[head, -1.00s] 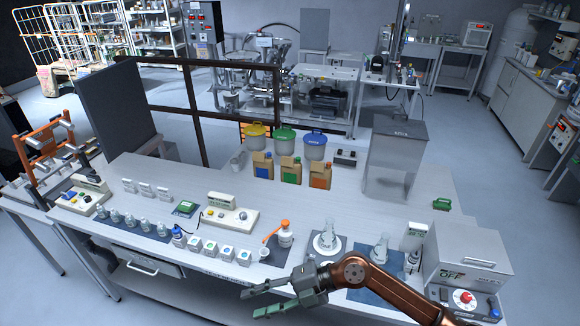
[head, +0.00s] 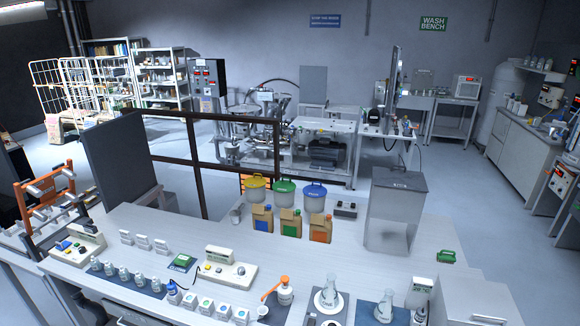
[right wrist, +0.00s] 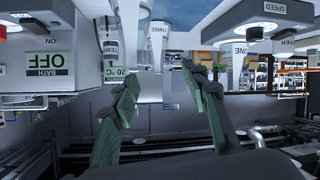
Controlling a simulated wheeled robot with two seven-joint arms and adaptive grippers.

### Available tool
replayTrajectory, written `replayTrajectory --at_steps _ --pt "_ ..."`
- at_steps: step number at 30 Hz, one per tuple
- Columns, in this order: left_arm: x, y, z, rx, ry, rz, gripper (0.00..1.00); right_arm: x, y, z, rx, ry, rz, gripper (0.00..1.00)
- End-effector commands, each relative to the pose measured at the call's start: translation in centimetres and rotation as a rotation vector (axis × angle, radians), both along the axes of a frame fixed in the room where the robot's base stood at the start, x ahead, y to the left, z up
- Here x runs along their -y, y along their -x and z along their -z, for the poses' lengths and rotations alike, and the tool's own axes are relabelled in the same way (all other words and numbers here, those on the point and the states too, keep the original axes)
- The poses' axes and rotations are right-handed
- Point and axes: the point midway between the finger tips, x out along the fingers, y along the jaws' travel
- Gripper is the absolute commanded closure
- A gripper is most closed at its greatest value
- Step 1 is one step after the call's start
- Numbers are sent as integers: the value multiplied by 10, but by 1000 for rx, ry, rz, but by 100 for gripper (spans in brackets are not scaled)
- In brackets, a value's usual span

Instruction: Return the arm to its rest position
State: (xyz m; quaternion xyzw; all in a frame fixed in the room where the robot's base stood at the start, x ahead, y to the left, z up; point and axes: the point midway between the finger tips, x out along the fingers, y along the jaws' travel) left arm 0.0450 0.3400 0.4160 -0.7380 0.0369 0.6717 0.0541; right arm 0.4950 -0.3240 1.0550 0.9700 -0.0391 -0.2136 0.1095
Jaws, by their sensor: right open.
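My right gripper (right wrist: 159,80) shows in the right wrist view, with its two green-padded fingers spread apart and nothing between them. That view looks upside down, with the bench things hanging from the top. In the head view my right arm is out of sight, apart from what may be a small tip at the bottom edge, too small to be sure. My left gripper is not in view.
The white bench (head: 345,262) carries a flask marked ONE (head: 328,295), another flask (head: 385,305), a bottle with an orange top (head: 285,292) and a grey hopper (head: 394,210). A box marked BATH OFF (right wrist: 45,65) is at left in the wrist view.

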Motion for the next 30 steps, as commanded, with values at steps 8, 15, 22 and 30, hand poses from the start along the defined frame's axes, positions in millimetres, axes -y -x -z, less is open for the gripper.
replayTrajectory --at_steps 8,15,22,30 --pt "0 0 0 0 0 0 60 34 122 109 -446 -74 100 58" --pt "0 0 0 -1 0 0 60 35 198 148 -676 -120 107 58" --pt "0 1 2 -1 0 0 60 30 243 179 -824 -152 94 58" --pt "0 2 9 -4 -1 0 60 29 229 258 -850 -153 85 58"
